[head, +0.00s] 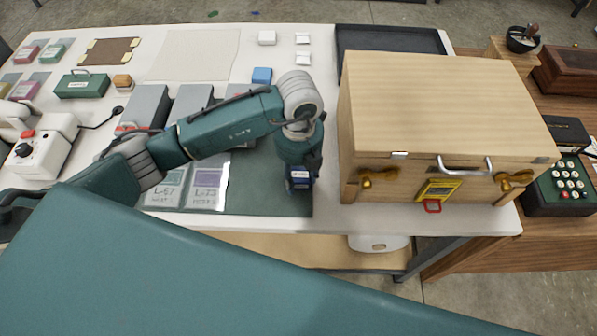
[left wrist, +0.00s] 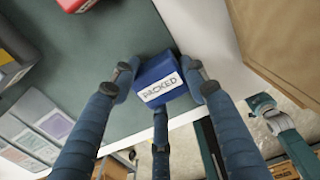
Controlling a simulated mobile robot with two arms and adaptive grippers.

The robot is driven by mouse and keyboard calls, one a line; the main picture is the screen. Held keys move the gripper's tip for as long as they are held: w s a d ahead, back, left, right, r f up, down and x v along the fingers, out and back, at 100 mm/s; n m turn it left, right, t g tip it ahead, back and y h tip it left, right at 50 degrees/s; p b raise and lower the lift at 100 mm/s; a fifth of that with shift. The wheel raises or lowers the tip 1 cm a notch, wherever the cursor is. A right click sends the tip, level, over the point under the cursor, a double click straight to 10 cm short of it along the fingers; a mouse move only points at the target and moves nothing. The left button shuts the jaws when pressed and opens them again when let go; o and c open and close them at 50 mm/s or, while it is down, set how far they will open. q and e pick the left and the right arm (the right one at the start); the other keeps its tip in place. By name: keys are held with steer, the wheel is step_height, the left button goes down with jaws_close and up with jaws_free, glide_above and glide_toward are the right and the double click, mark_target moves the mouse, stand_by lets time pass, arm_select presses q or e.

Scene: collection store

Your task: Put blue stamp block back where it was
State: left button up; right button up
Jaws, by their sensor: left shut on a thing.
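The blue stamp block (head: 299,183) has a white label, which reads "PACKED" in the left wrist view (left wrist: 160,86). My left gripper (head: 300,168) is shut on it, with fingers around the block in the left wrist view (left wrist: 158,78). The block is over the front right corner of the dark green mat (head: 265,190). I cannot tell whether it touches the mat.
A large wooden chest (head: 440,110) stands just right of the gripper. Cards (head: 205,190) lie on the mat to the left, near grey boxes (head: 147,105). A lighter blue block (head: 262,75) and white blocks (head: 267,37) sit farther back. The table's front edge is close.

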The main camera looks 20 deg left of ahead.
mark_target(299, 174)
arm_select(q)
steer(key=shift+f, duration=0.2)
steer(key=o, duration=0.9)
arm_select(e)
steer(key=shift+w+d+f, duration=0.1)
steer(key=shift+w+d, duration=0.1)
steer(key=shift+d, duration=0.4)
steer(key=shift+s, duration=0.1)
arm_select(q)
steer(key=shift+r, duration=0.25)
steer(key=shift+w+r, duration=0.1)
steer(key=shift+r, duration=0.15)
step_height(299, 174, up, 11)
steer(key=b, duration=0.3)
steer(key=shift+r, duration=0.15)
arm_select(e)
steer(key=f, duration=0.2)
steer(key=shift+a+f, duration=0.35)
steer(key=shift+a, duration=0.05)
